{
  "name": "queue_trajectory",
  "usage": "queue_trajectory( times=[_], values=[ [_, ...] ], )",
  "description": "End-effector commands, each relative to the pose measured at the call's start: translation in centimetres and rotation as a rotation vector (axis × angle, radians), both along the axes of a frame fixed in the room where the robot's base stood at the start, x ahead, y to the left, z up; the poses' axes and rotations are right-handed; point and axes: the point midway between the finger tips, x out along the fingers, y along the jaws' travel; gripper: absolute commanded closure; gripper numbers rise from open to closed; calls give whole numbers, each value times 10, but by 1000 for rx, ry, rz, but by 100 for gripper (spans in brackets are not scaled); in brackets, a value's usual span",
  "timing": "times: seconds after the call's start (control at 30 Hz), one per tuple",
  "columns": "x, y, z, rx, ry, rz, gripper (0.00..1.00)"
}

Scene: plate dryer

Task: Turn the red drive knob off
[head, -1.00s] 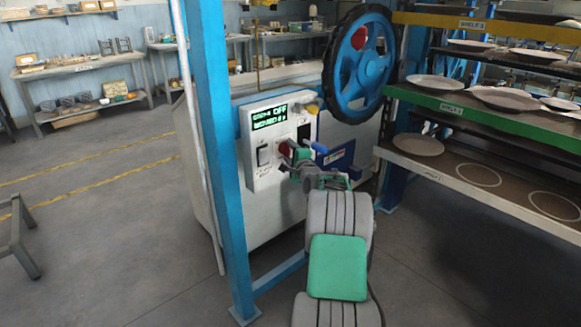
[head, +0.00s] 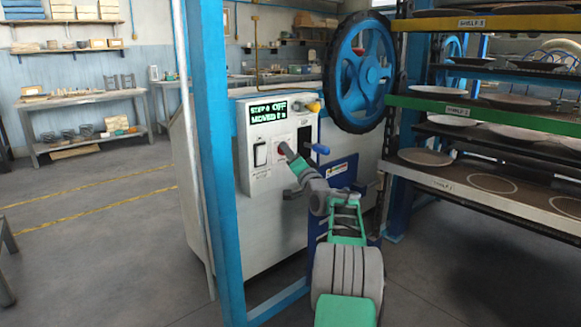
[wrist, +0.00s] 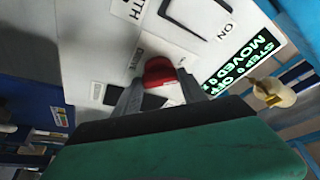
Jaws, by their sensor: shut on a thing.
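The red drive knob (wrist: 158,72) is in the middle of the wrist view, on the white control panel (head: 248,180). My gripper (wrist: 158,88) has one finger on each side of the knob and is shut on it. In the head view my gripper (head: 288,153) reaches the panel from the lower right and mostly hides the knob. The green-lit display (head: 269,110) above shows "OFF" on its upper line and "MOVED" on its lower line; the digits are hard to read.
A blue handwheel (head: 360,75) and plate shelves (head: 440,104) stand further right. A blue post (head: 205,150) stands at left.

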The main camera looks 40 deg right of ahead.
Motion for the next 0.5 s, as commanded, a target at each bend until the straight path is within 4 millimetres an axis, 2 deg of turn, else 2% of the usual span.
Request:
queue_trajectory(
  times=[0.03,0.5],
  values=[
    [0,0,-6,-18,0,1,91],
    [0,-1,-2,-104,-1,1,91]
  ],
)
